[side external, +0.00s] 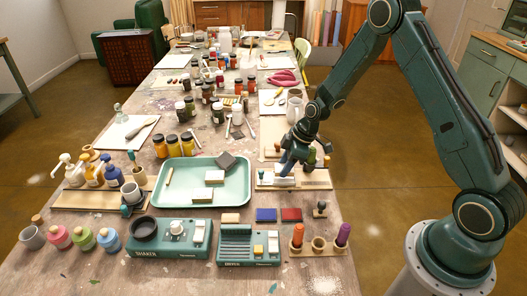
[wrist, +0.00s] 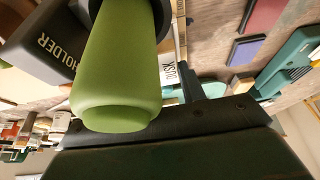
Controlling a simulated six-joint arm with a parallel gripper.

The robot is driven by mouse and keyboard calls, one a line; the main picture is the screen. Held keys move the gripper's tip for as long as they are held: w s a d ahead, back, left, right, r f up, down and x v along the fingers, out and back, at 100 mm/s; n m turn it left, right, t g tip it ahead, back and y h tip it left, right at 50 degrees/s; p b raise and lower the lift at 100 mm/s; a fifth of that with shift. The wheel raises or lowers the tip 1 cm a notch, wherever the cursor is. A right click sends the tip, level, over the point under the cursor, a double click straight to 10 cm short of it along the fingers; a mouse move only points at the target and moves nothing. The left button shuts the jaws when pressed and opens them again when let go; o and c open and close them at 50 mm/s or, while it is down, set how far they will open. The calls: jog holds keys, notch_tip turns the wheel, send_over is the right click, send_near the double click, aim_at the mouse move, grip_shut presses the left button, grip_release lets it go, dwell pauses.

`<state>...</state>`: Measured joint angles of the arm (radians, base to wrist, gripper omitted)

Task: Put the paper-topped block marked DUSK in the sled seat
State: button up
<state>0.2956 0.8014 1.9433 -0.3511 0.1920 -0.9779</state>
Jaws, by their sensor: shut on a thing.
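The paper-topped block marked DUSK (wrist: 174,72) shows in the wrist view as a white label, partly hidden behind a green handle and beside a dark finger of mine. In the side view my gripper (side external: 286,168) is shut on a block, low over the wooden board (side external: 318,184) right of the tray. A white piece (side external: 285,181) shows just under the fingers. The fingers hide much of it, and I cannot tell whether it touches the board. I cannot make out the sled seat clearly.
The green handle (wrist: 118,75) stands close to my gripper by a dark block lettered HOLDER (wrist: 50,45). Blue (side external: 266,215) and red (side external: 291,215) pads lie in front of the board.

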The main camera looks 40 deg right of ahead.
jog(key=shift+f, duration=1.1)
dwell(1.7)
jog(key=o, duration=1.5)
jog(key=shift+r, duration=0.2)
jog(key=shift+r, duration=3.85)
